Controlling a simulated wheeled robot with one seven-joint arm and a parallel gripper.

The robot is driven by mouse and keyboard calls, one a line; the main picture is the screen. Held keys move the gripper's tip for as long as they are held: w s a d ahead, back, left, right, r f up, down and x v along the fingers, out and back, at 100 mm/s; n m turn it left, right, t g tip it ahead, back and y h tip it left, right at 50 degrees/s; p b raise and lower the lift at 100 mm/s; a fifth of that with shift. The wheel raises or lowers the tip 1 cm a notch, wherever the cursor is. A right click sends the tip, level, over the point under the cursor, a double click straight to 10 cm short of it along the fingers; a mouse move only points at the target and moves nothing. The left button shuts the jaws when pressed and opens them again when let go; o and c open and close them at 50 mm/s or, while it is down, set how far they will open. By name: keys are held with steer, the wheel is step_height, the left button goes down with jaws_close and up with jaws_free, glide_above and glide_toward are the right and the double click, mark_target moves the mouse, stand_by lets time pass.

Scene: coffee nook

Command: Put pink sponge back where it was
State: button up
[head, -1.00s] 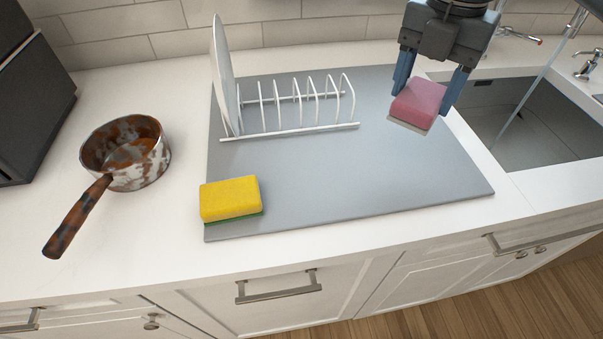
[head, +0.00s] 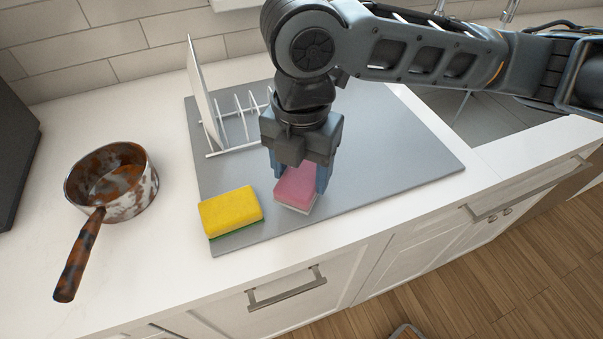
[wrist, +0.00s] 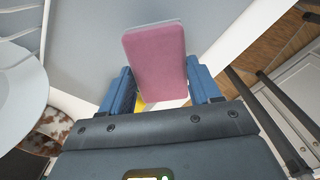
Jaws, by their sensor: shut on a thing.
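The pink sponge (head: 300,186) is between the blue fingers of my gripper (head: 297,178), which is shut on it. In the head view it is over the front part of the grey mat (head: 385,165), right of the yellow sponge (head: 231,211). I cannot tell whether its underside touches the mat. In the wrist view the pink sponge (wrist: 155,60) fills the space ahead of the fingers, and a bit of yellow shows behind it.
A dish rack (head: 237,125) with a white plate (head: 202,95) stands on the mat's left back, partly hidden by my arm. A rusty pan (head: 112,185) stands on the counter at left. The sink (head: 470,120) is at right. Mat front right is clear.

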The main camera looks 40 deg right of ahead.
mark_target(301, 176)
steer(key=shift+f, duration=1.1)
steer(key=shift+f, duration=0.1)
steer(key=shift+f, duration=0.1)
steer(key=o, duration=0.9)
steer(key=shift+o, duration=0.2)
step_height(301, 176, up, 12)
steer(key=shift+r, duration=0.25)
